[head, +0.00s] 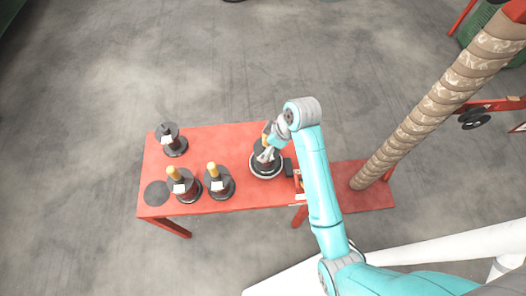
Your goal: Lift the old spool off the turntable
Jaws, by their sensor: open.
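The turntable (266,176) is a round dark disc with a pale rim near the right end of the red table. A dark spool (256,159) stands on it, largely hidden by my gripper. My gripper (265,155) is over this spool, with its fingers pointing down around its upper part. The gripper is open. Whether the fingers touch the spool cannot be told from this view.
Two spools with yellow tops (181,186) (217,181) stand upright on the red table (225,139). A dark spool (172,142) stands at the back left. An empty dark round spot (156,193) is at the left. A tall wrapped column (440,105) rises at the right.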

